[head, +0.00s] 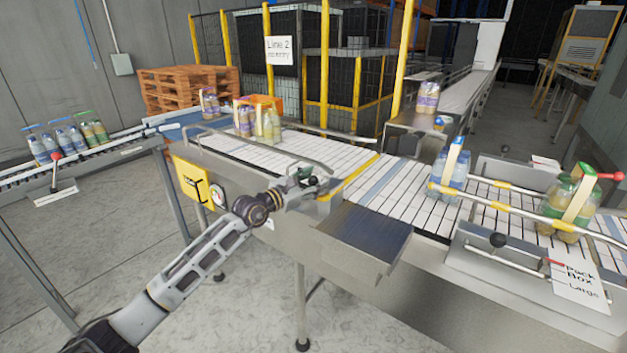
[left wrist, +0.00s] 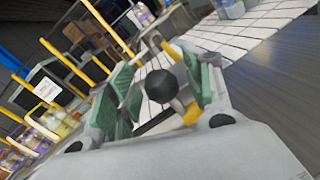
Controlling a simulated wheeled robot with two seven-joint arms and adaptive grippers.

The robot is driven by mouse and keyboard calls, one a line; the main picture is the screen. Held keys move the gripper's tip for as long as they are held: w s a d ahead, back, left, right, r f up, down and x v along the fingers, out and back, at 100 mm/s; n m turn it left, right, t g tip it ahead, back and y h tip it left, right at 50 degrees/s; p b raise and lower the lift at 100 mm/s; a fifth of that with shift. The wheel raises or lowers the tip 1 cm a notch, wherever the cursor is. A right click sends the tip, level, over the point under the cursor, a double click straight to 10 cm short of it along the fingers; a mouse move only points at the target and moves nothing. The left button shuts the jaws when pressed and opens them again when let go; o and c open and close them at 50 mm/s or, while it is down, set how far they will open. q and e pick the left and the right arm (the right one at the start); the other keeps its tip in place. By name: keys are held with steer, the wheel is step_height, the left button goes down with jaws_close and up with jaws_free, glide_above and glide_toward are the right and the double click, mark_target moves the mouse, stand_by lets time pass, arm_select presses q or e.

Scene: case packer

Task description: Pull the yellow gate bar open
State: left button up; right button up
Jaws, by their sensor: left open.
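The yellow gate bar (head: 350,176) lies across the white slatted conveyor, in the middle of the head view. A black ball knob (head: 313,181) sits near its front end. My left gripper (head: 306,178) is at the conveyor's front edge, right at this knob. In the left wrist view the black knob (left wrist: 161,85) shows between the open green-padded fingers (left wrist: 160,90), with a yellow piece (left wrist: 192,113) just behind it. I cannot tell whether a finger touches the knob. My right gripper is in neither view.
A dark sloped plate (head: 365,230) juts from the conveyor front beside the gripper. Bottle packs stand upstream (head: 268,125) and downstream (head: 452,168) on the belt. A metal guide rail (head: 270,145) runs behind my left gripper. Another black knob (head: 498,240) is at the right.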

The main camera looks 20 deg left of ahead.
arm_select(q)
steer(key=shift+w, duration=0.1)
jaws_close()
stand_by(0.4)
steer(key=shift+f, duration=0.15)
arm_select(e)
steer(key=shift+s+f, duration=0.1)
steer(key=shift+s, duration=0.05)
